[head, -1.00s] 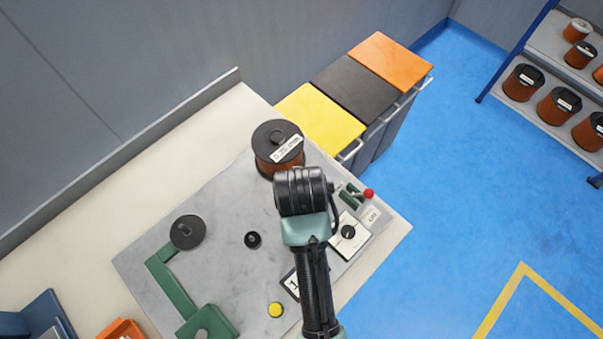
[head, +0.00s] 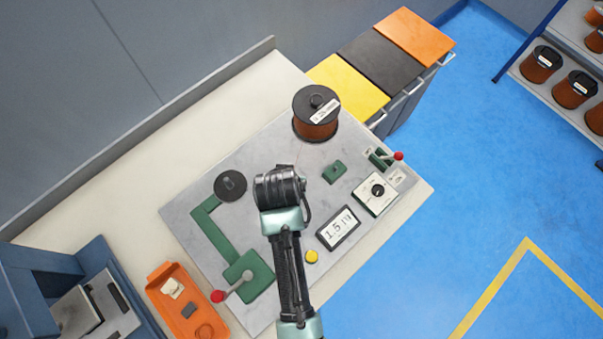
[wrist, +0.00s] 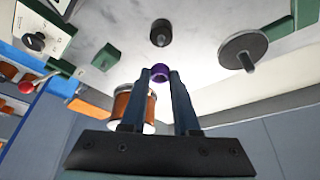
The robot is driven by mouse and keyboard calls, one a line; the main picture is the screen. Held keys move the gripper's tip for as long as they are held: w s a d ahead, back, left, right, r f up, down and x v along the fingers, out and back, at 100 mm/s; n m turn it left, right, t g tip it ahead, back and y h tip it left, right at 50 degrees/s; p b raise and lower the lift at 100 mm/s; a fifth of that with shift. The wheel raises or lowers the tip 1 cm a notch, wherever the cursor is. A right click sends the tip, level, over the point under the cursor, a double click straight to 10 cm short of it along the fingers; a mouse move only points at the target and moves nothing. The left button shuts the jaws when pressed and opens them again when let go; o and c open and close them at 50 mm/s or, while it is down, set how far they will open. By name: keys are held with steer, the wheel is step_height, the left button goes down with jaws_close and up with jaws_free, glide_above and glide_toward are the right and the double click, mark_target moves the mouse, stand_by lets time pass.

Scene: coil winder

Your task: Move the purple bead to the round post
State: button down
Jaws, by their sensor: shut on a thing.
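The purple bead (wrist: 160,71) shows in the wrist view between the fingertips of my gripper (wrist: 160,77). My gripper is shut on it and holds it above the grey plate. A short black round post (wrist: 161,33), apparently the round post, stands on the plate just beyond the bead in the wrist view. A gap shows between bead and post in the picture; how far apart they are in height I cannot tell. In the head view my arm hides the bead, my fingers and the black post.
A flat black disc with a pin (head: 230,185), a copper spool (head: 316,113) and a green block (head: 334,172) stand nearby on the plate (head: 210,270). A dial box (head: 376,193), a display (head: 338,228) and an orange tray (head: 187,304) lie around.

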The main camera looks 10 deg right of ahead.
steer(key=shift+f+b, duration=2.55)
steer(key=shift+b, duration=0.05)
steer(key=shift+d, duration=0.1)
steer(key=shift+f, duration=0.2)
steer(key=shift+f+b, duration=0.55)
steer(key=shift+f, duration=0.2)
steer(key=shift+f, duration=0.15)
steer(key=c, duration=0.6)
jaws_free()
steer(key=v, duration=1.3)
steer(key=shift+w, duration=0.1)
